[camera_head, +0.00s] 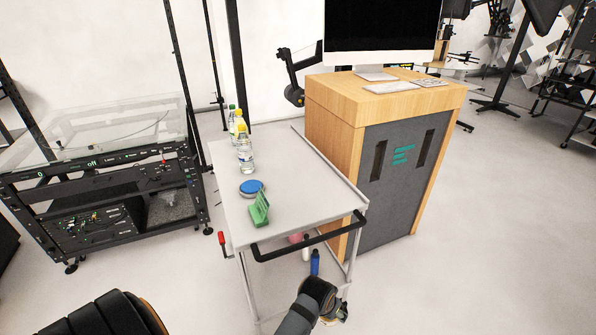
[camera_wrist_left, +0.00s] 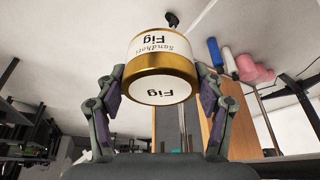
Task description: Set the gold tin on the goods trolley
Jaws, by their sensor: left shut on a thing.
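The gold tin (camera_wrist_left: 162,72), with a white "Fig" label that reads upside down, sits between the fingers of my left gripper (camera_wrist_left: 158,80) in the left wrist view. The gripper is shut on its sides. In the head view my arm reaches in at the bottom centre, near the front right of the trolley; its fingers and the tin cannot be made out there. The goods trolley (camera_head: 295,185) is grey-white with a black handle (camera_head: 310,240) at its near end. My right gripper is not in view.
The trolley top holds bottles (camera_head: 245,155), a blue-lidded round container (camera_head: 251,188) and a green object (camera_head: 260,210). Its right and near parts are bare. A blue bottle (camera_head: 315,262) stands low behind the handle. A wooden cabinet (camera_head: 335,110) is right; a black rack (camera_head: 100,185) is left.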

